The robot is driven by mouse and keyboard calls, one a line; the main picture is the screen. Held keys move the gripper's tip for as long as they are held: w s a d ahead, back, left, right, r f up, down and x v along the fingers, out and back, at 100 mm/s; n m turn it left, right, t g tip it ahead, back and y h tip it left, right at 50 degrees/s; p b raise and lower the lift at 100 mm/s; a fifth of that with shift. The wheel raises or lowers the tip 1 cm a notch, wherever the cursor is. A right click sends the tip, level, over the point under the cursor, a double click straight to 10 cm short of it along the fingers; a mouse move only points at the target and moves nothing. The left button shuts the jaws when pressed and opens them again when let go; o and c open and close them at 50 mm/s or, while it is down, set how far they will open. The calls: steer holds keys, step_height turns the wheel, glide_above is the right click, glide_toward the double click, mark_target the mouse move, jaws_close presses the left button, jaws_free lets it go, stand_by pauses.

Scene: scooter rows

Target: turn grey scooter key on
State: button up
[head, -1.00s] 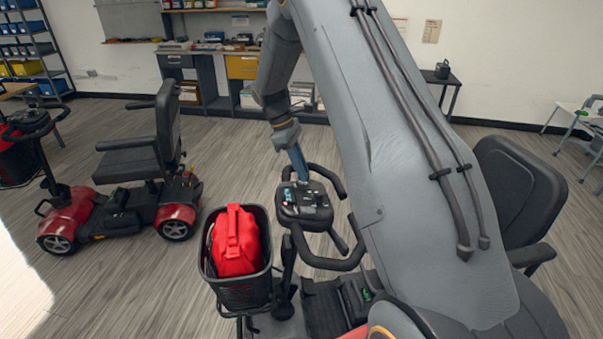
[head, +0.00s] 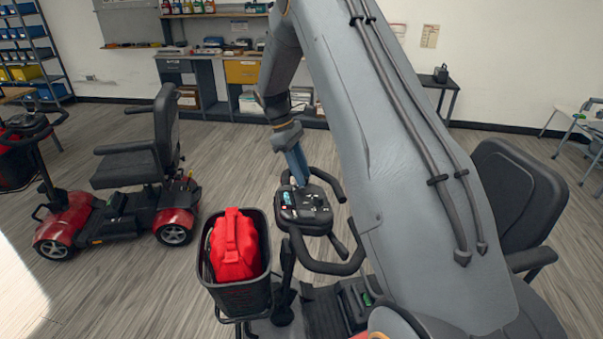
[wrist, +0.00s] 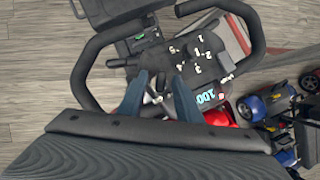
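The control console (head: 303,207) of the near scooter is black, with a lit display and small knobs, between loop handlebars. It also shows in the wrist view (wrist: 203,52), with numbers around a dial and a lit display (wrist: 205,97). My gripper (head: 300,180) points down at the console's far side. In the wrist view its two blue fingers (wrist: 158,92) stand apart just over the console. A small pale, metallic piece, possibly the key (wrist: 153,97), shows between them. I cannot tell whether they touch it, or which way it is turned. Most of the scooter's body is hidden by my arm.
A black basket (head: 240,298) with a red bag (head: 235,245) hangs at the scooter's front. A black seat (head: 515,200) stands at right. A red scooter (head: 150,190) is parked at left, with open floor between. A workbench (head: 240,75) lines the back wall.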

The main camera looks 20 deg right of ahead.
steer(key=shift+r, duration=0.1)
steer(key=b+v, duration=0.2)
steer(key=v, duration=0.5)
steer(key=shift+r+b, duration=0.3)
steer(key=shift+b, duration=0.05)
steer(key=shift+a, duration=0.1)
steer(key=s+a+f+m+t+y, duration=0.1)
steer(key=s+a+m, duration=0.2)
steer(key=s, duration=0.6)
steer(key=s+a+f+m+t+y, duration=0.1)
steer(key=s+a+m+t, duration=0.1)
steer(key=s, duration=0.7)
steer(key=s+a+f+m+t, duration=0.1)
steer(key=s+a+m, duration=0.3)
steer(key=s, duration=0.5)
steer(key=shift+s+a+f+t+y, duration=0.3)
steer(key=shift+t+y, duration=0.1)
steer(key=shift+t, duration=0.2)
